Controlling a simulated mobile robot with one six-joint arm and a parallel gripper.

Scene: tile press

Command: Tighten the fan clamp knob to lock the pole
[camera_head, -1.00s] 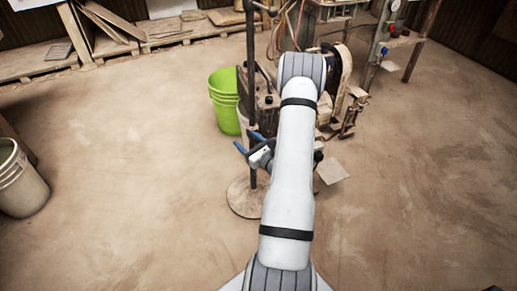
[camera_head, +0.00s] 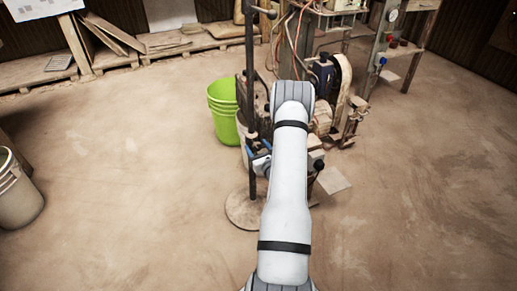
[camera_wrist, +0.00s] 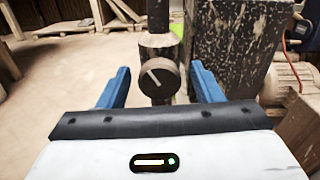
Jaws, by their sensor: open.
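The fan clamp knob (camera_wrist: 158,79) is a dark round knob with a pale line slanting across its face. It sits on a clamp block (camera_wrist: 158,46) around the dark upright pole (camera_wrist: 161,14). The pole (camera_head: 250,75) also shows in the head view, standing on a round base (camera_head: 238,212). My gripper (camera_wrist: 160,70) is open, with one blue finger on each side of the knob and a visible gap on both sides. In the head view, my gripper (camera_head: 258,148) is beside the pole, partly behind my arm. The knob cannot be made out there.
A green bucket (camera_head: 222,122) stands left of the pole. A worn machine (camera_head: 330,100) with cables stands close behind and right of it. A pale bucket (camera_head: 17,195) is at the far left. The floor in front is open.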

